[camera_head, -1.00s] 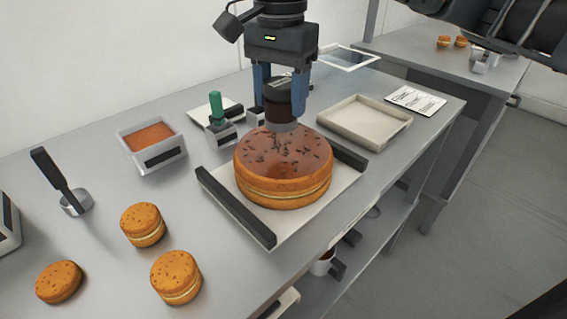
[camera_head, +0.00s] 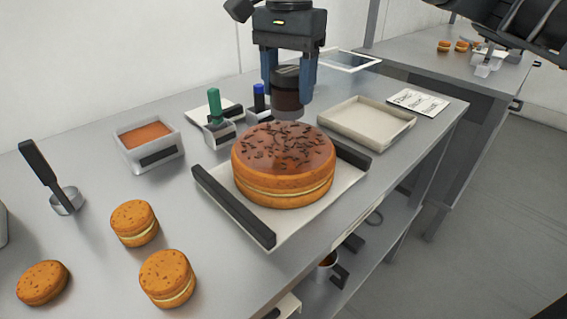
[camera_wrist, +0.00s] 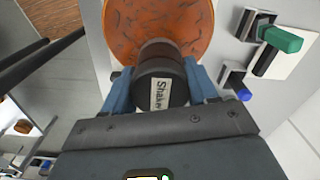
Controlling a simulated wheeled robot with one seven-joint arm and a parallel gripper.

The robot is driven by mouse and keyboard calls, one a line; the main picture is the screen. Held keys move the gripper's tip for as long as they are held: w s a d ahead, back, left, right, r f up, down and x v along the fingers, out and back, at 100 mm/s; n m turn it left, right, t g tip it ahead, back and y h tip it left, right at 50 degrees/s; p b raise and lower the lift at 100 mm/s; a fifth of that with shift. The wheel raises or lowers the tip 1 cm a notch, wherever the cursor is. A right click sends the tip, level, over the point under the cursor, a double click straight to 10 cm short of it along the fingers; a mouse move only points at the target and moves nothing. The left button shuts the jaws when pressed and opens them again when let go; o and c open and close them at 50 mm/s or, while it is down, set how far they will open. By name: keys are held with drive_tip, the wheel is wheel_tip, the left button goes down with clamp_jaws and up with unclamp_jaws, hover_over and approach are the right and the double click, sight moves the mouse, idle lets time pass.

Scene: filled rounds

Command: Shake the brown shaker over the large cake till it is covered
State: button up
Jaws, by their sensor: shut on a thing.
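The large cake (camera_head: 283,185) sits on a white tray (camera_head: 285,229) with dark side bars. Its glossy brown top carries many dark sprinkles, spread over most of the surface with some bare glaze between.
A tub of orange-brown filling (camera_head: 147,136), a green-handled tool (camera_head: 216,106) and a blue-handled tool (camera_head: 259,98) stand left of the shaker. An empty beige tray (camera_head: 367,124) lies right. Small filled rounds (camera_head: 168,278) and a dark-handled tool (camera_head: 52,178) are at front left.

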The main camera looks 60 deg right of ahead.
drive_tip(key=shift+b, duration=0.95)
drive_tip(key=a, duration=0.3)
drive_tip(key=shift+b, duration=0.3)
idle(0.9)
drive_tip(key=shift+r+p, duration=1.05)
drive_tip(key=shift+r, duration=1.5)
drive_tip(key=shift+d, duration=0.1)
